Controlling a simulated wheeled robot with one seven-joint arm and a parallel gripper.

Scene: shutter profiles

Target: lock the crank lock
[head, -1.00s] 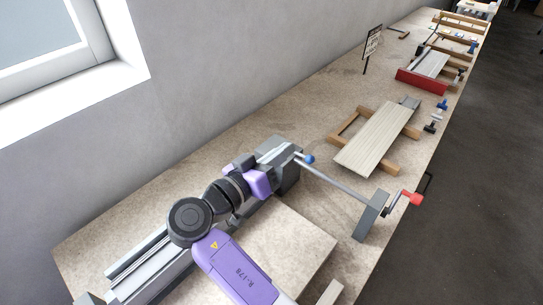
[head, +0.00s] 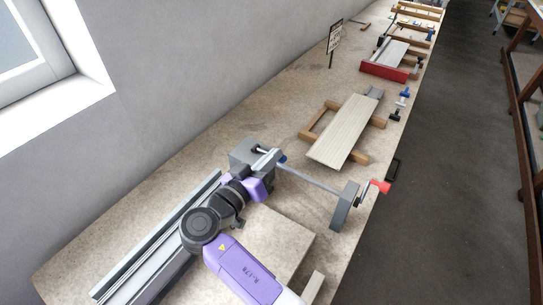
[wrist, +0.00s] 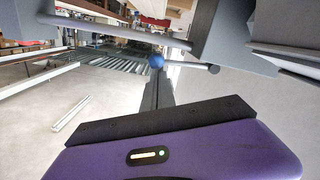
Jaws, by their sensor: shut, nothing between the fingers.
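The crank lock has a grey block (head: 243,152) on the bench and a small blue ball knob (head: 282,159) at the block's right side. My gripper (wrist: 157,84) is shut and empty, pointing at the ball. Whether it touches the ball I cannot tell. In the head view my purple wrist covers part of the block, and the fingertips are hidden.
A long grey rod (head: 313,178) runs right to a grey upright (head: 343,208) with a red handle (head: 380,187) at the bench edge. A grey rail (head: 160,240) lies left. The wall bounds the bench's left side.

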